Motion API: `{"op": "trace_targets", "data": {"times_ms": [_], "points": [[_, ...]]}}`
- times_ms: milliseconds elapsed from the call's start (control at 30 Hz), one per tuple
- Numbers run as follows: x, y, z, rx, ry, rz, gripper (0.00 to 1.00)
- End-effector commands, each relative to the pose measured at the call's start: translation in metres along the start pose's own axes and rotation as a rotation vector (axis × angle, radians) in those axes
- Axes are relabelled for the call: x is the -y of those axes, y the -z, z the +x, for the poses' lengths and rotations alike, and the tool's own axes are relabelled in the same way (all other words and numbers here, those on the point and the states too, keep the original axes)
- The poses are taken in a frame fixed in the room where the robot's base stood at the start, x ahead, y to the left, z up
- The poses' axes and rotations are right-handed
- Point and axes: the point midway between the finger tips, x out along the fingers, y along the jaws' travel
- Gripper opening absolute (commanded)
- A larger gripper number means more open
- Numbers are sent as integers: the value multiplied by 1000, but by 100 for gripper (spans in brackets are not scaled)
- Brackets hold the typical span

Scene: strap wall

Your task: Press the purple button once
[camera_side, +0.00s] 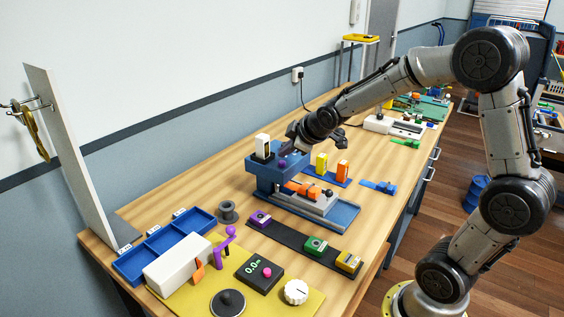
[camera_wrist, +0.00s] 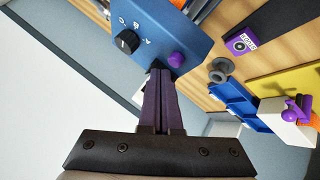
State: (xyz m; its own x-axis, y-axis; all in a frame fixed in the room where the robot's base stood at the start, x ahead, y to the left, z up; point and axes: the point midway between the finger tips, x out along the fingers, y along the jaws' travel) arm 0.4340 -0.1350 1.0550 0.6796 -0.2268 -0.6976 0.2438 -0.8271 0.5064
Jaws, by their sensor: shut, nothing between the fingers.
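The purple button (camera_wrist: 176,60) is a round knob on the blue panel (camera_wrist: 165,20) of a machine, near the panel's edge in the wrist view. In the side view the button (camera_side: 282,163) shows small on the blue machine (camera_side: 268,172). My gripper (camera_wrist: 162,73) is shut and empty, its dark fingers pointing at the panel. Its tips are right beside the button in the wrist view; I cannot tell whether they touch it. In the side view my gripper (camera_side: 290,148) is just above the machine's top, its tips hard to make out.
A black dial (camera_wrist: 127,42) with letters sits beside the button on the panel. A white block (camera_side: 262,146) stands on the machine. A purple box (camera_side: 259,218) lies on a dark strip in front. Yellow and orange blocks (camera_side: 342,170) stand close to the right.

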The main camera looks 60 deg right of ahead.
Motion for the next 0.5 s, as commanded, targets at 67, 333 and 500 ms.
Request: {"op": "trace_targets", "data": {"times_ms": [67, 333, 500], "points": [[0, 0, 0, 0, 0, -1, 0], [-2, 2, -2, -1, -1, -1, 0], [-9, 8, -11, -1, -3, -1, 0]]}}
